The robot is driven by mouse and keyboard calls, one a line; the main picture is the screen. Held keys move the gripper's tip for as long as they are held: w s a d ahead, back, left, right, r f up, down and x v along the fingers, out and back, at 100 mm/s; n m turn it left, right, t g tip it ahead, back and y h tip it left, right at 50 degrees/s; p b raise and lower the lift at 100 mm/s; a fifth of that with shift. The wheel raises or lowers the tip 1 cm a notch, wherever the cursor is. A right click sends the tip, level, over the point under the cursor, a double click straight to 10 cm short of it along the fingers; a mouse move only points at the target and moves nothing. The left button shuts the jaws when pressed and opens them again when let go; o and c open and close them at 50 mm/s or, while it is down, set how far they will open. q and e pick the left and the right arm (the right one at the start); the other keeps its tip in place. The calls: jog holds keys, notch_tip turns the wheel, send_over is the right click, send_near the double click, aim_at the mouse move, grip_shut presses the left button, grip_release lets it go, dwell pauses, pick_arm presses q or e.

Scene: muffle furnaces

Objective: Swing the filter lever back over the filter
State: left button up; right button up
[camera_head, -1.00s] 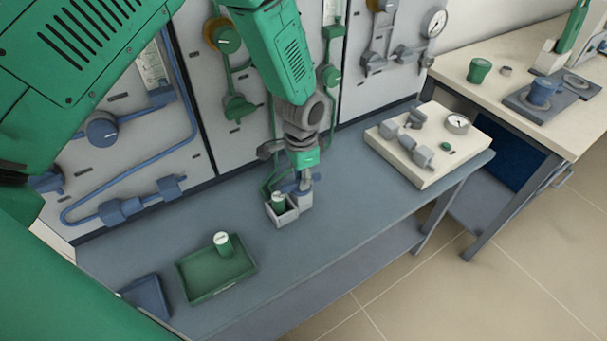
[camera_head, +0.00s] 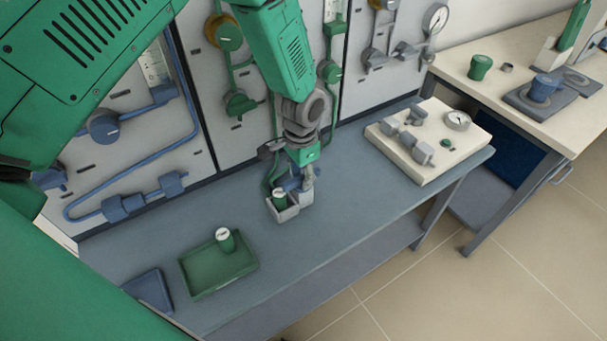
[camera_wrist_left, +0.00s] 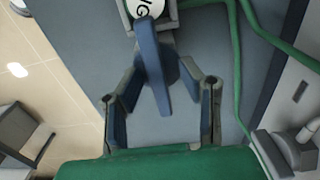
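The filter (camera_head: 279,200) is a green cylinder with a white lettered top, standing upright in a grey open holder (camera_head: 288,214) on the bench. Its white top also shows at the upper edge of the left wrist view (camera_wrist_left: 146,8). The blue lever (camera_wrist_left: 152,62) is beside the filter, one end close to the filter's edge, and runs down between my fingers. My left gripper (camera_wrist_left: 161,82) is open, a finger on either side of the lever with gaps visible. In the head view my left gripper (camera_head: 302,177) hides part of the lever and holder. My right gripper is not in view.
A green tray (camera_head: 220,273) with another green cylinder (camera_head: 225,240) and a blue tray (camera_head: 149,290) lie to the left on the bench (camera_head: 330,232). A beige block with valves and a gauge (camera_head: 430,172) stands on the right. Panels with piping rise behind.

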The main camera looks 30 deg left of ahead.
aim_at(301, 176)
pick_arm(q)
jog(key=shift+r, duration=0.3)
notch_tip(301, 176, up, 11)
dwell(0.4)
jog(key=shift+r, duration=0.1)
dwell(0.5)
